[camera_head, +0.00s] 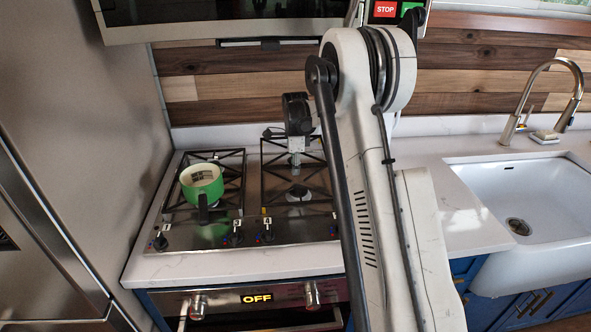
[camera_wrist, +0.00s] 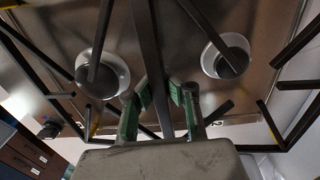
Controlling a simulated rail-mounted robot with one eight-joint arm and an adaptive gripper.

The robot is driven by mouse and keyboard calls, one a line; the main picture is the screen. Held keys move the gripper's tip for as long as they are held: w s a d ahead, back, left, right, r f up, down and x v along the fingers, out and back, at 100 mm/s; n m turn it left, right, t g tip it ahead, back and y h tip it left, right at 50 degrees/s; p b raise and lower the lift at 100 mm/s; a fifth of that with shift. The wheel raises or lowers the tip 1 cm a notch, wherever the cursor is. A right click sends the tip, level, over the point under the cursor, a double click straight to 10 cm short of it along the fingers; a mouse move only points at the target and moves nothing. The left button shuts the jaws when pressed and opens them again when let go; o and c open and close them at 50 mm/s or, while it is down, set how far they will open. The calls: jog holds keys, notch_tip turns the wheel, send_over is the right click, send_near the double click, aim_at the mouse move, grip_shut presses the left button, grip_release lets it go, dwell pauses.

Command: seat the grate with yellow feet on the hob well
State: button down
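The dark grate with yellow feet (camera_head: 264,184) is at the right half of the hob (camera_head: 250,232). Its bars (camera_wrist: 148,40) cross the wrist view above two round burners, and small yellow patches show near its corners. My gripper (camera_head: 296,163) points down over the middle of this grate. In the wrist view, the green-padded fingers of my gripper (camera_wrist: 162,95) stand on either side of the central bar and look closed on it. Whether the feet rest in the well cannot be told, as my arm hides the grate's right side.
A green pot (camera_head: 202,184) stands on the left grate (camera_head: 232,170). Control knobs (camera_head: 234,238) line the hob's front. A sink (camera_head: 530,205) with a tall faucet (camera_head: 545,90) is at the right. A fridge (camera_head: 80,120) bounds the left, and a hood (camera_head: 225,25) hangs above.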

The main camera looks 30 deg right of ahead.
jog(key=shift+s+f+b, duration=0.2)
jog(key=shift+f+b, duration=0.15)
jog(key=shift+b, duration=0.1)
dwell(0.5)
jog(key=shift+w+f+b, duration=0.1)
jog(key=shift+f+b, duration=0.7)
jog(key=shift+b, duration=0.4)
dwell(1.6)
jog(key=c, duration=1.8)
grip_release()
jog(key=shift+c, duration=0.2)
jog(key=shift+r, duration=0.1)
jog(key=shift+r+p, duration=1.2)
jog(key=shift+r, duration=2.2)
